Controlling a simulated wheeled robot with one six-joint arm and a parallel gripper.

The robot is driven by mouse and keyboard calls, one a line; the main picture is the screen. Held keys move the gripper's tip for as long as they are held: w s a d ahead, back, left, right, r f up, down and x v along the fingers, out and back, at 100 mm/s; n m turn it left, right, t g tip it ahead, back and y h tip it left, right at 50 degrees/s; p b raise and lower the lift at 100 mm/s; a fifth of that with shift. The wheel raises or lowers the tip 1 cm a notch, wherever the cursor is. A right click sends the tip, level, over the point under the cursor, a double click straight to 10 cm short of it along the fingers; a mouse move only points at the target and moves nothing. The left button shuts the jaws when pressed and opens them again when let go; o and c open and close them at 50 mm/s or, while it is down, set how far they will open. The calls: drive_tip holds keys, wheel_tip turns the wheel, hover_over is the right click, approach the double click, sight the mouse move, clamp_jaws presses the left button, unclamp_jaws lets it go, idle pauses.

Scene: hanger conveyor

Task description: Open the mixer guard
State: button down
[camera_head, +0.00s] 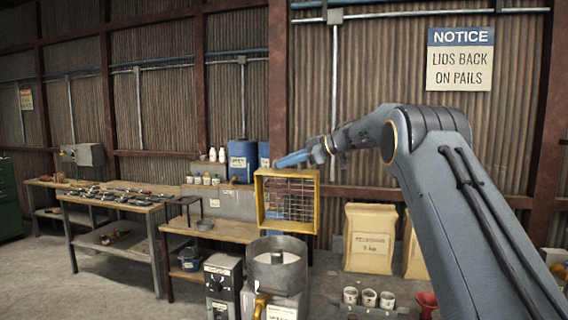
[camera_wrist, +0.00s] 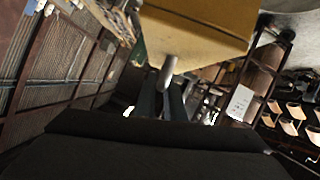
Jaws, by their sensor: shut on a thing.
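The mixer guard (camera_head: 261,205) is a yellow frame with a wire grid. In the head view it stands roughly upright above the mixer's round grey bowl (camera_head: 262,275), and the bowl's top is uncovered. My gripper (camera_head: 284,161) is at the guard's top edge. In the wrist view the guard's yellow side (camera_wrist: 195,32) fills the top middle, with a short grey handle (camera_wrist: 168,72) sticking out of it. My gripper (camera_wrist: 172,98) is shut on this handle. The fingertips' exact contact is small and partly dark.
Paper sacks (camera_head: 369,238) stand right of the mixer, with several small cups (camera_head: 368,297) in front. A workbench (camera_head: 225,230) with blue containers (camera_head: 242,160) is behind and left. A tool table (camera_head: 110,200) stands further left. Open floor lies at the front left.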

drive_tip(key=shift+d+f, duration=0.1)
drive_tip(key=shift+f, duration=0.15)
drive_tip(key=c, duration=2.1)
unclamp_jaws()
drive_tip(key=shift+r, duration=0.1)
